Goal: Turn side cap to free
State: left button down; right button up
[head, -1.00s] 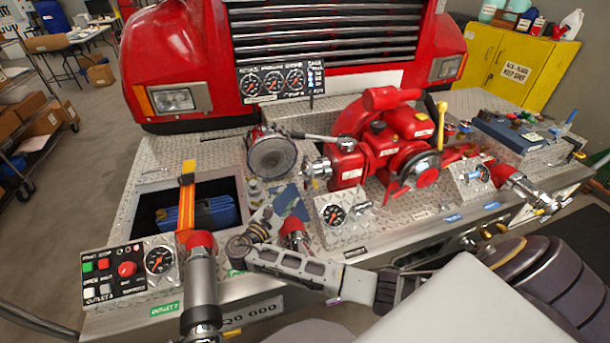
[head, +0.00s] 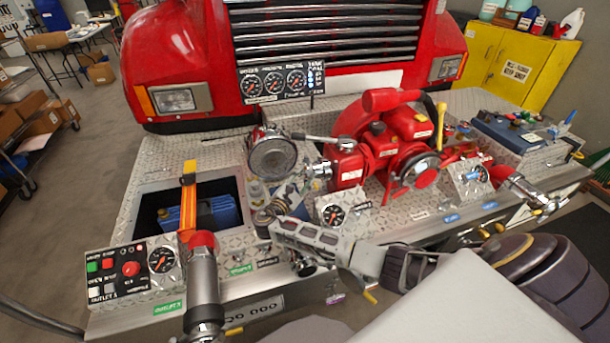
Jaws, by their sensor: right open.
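The red pump (head: 385,150) stands on the bumper deck. A chrome cap-like fitting (head: 320,172) sits on its left side. Another chrome fitting (head: 525,190) points out at the deck's right end. A chrome piece (head: 305,266) shows just below my right gripper, and the red part seen there before is now hidden. I cannot tell which of these is the side cap. My right gripper (head: 270,212) is open, above the front of the deck, left of the small gauge block (head: 333,216). Its fingertips are small and partly merge with clutter behind. My left gripper is out of view.
A red and silver outlet pipe (head: 203,285) rises at the front left beside the control panel (head: 125,272). A round chrome lamp (head: 272,153) stands behind my right gripper.

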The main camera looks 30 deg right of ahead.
aim_at(306, 173)
jog(key=shift+x, duration=1.2)
grip_shut()
